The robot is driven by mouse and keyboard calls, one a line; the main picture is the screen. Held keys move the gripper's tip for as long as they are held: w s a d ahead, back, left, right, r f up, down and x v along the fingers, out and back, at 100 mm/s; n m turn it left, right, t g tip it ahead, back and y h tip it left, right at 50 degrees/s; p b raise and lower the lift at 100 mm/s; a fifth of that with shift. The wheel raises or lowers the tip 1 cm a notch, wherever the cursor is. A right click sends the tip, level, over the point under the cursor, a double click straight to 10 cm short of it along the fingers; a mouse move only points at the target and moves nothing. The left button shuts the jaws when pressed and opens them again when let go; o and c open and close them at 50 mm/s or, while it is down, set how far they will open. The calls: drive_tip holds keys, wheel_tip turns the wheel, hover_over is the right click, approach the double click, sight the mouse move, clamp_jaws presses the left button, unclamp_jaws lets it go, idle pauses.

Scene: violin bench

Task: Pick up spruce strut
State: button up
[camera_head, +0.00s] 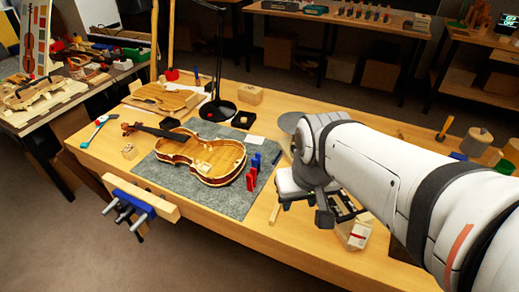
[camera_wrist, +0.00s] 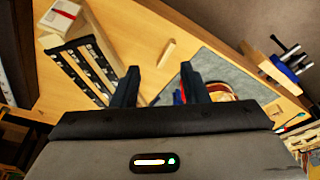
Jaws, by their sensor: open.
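A short pale wooden strip, which looks like the spruce strut (camera_head: 275,212), lies on the bench near its front edge, just right of the grey mat. In the wrist view the strut (camera_wrist: 166,52) lies flat on the wood, ahead of and between the fingertips, apart from them. My gripper (camera_head: 304,208) hangs above the bench just right of the strut, pointing down. In the wrist view my gripper (camera_wrist: 160,82) has its two dark fingers spread, with nothing between them.
An open violin (camera_head: 205,158) lies on the grey mat (camera_head: 230,203), with red and blue clamps (camera_head: 252,178) beside it. A wooden box with dark slots (camera_wrist: 82,68) stands left in the wrist view. A vise (camera_head: 135,205) juts from the front edge. Bare bench surrounds the strut.

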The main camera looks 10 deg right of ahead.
drive_tip(key=w+a+f+m+g+p, duration=0.1)
drive_tip(key=w+f+m+p, duration=0.2)
drive_tip(key=w, duration=0.5)
drive_tip(key=m+g, duration=0.2)
drive_tip(key=m, duration=0.1)
approach(276, 209)
drive_tip(key=shift+s+a+p, duration=0.3)
wheel_tip(276, 209, down, 3)
drive_tip(key=shift+w+f, duration=0.1)
drive_tip(key=shift+f, duration=0.05)
drive_tip(key=shift+d+f+p, duration=0.15)
drive_tip(key=shift+f+p, duration=0.1)
drive_tip(key=shift+f, duration=1.1)
drive_tip(key=shift+d+f+p, duration=0.1)
drive_tip(key=shift+f+p, duration=0.1)
drive_tip(key=shift+f, duration=1.2)
drive_tip(key=shift+c, duration=0.6)
clamp_jaws()
